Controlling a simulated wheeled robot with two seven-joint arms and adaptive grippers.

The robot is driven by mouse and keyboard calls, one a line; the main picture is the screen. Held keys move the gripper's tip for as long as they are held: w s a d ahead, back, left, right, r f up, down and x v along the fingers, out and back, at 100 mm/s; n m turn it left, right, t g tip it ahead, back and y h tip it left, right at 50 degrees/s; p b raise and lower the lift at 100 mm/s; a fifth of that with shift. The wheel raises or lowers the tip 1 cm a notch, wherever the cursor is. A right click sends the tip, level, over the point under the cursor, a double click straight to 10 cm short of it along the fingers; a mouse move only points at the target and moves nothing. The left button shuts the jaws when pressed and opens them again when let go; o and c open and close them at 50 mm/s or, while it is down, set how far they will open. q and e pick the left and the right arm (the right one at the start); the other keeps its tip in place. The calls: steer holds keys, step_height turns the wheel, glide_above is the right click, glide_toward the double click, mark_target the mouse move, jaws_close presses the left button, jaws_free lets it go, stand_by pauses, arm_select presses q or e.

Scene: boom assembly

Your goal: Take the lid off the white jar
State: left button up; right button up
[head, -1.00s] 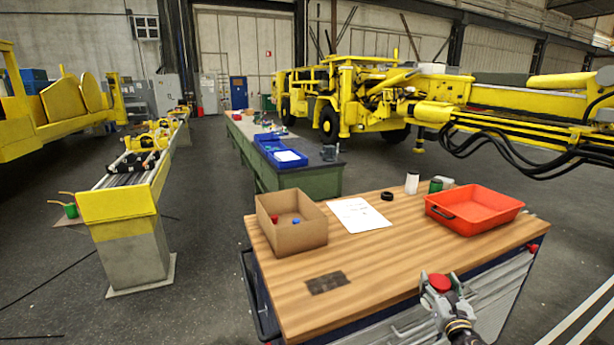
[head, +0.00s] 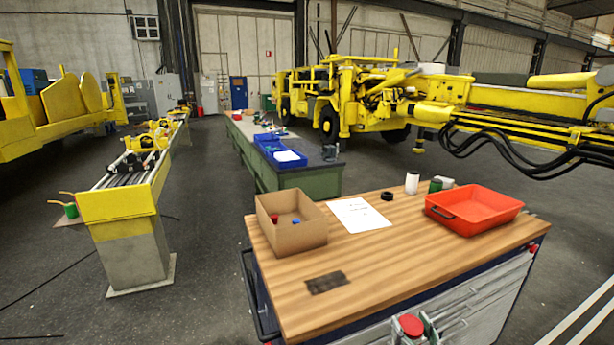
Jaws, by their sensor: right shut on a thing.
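The white jar (head: 412,183) stands upright at the back of the wooden workbench top (head: 400,262). It is too small here to tell a lid from its body. My right gripper (head: 413,327) is at the bottom edge of the head view, in front of the workbench and well apart from the jar. It is shut on a round red thing (head: 411,325), which may be a lid or cap. The lower part of this gripper is cut off by the picture edge. My left gripper is not in view.
Beside the jar are a black ring (head: 387,196), a green can (head: 436,185) and a red tray (head: 474,210). A cardboard box (head: 292,233) with small red and blue things stands at left, near a white sheet (head: 358,215).

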steer(key=shift+a+m+h, duration=0.6)
steer(key=shift+a+h, duration=0.2)
steer(key=shift+a, duration=0.7)
steer(key=shift+w+a+r+m+h, duration=0.1)
steer(key=shift+a+r+m+h, duration=0.1)
steer(key=shift+a+h, duration=0.3)
steer(key=shift+a+r+m+h, duration=0.1)
steer(key=shift+a+m+h, duration=0.15)
steer(key=shift+a, duration=0.45)
steer(key=shift+a, duration=0.2)
steer(key=s+a+r+n+g+y, duration=0.1)
steer(key=a+n+y, duration=0.3)
steer(key=a, duration=0.4)
steer(key=s+a+r+n+g+y, duration=0.2)
steer(key=a+r+n+g+y, duration=0.1)
steer(key=a+y, duration=0.4)
steer(key=shift+s+a+r+n, duration=0.15)
steer(key=shift+a+r+n, duration=0.25)
steer(key=shift+r+n, duration=0.2)
steer(key=shift+y, duration=0.25)
